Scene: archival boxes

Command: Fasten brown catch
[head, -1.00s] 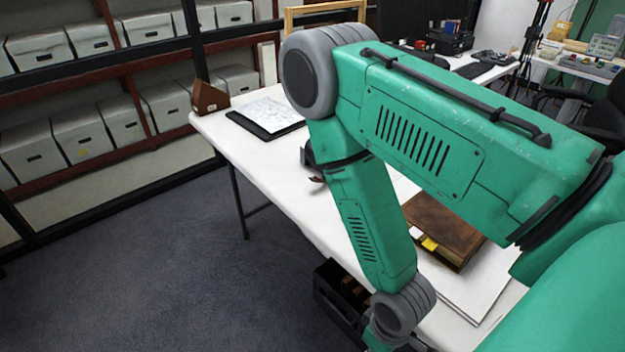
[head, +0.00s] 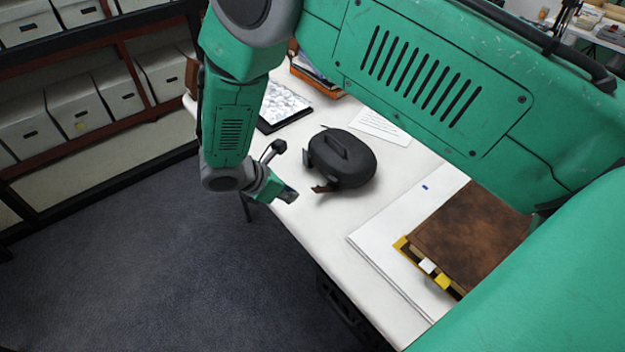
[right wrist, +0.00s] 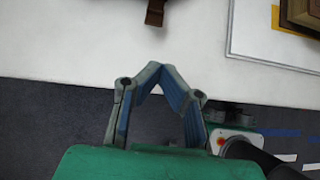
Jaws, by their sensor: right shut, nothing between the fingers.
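A black rounded case (head: 343,158) with a top handle lies on the white table. Its brown catch (head: 325,187) sticks out from the near left side, toward the table's front edge, and looks unfastened. In the right wrist view the brown catch (right wrist: 155,12) hangs at the top edge, with only a dark sliver of the case above it. My right gripper (head: 291,196) is at the table's front edge, left of the catch and apart from it. In the right wrist view its fingers (right wrist: 157,72) meet at the tips, shut and empty. My left gripper is not in view.
A brown book (head: 475,235) with yellow edges lies on white boards (head: 385,240) at the right. A black tablet-like board (head: 268,126) with a pale sheet and a paper (head: 380,126) lie farther back. Shelves of grey boxes (head: 75,108) stand at left. Bare table surrounds the case.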

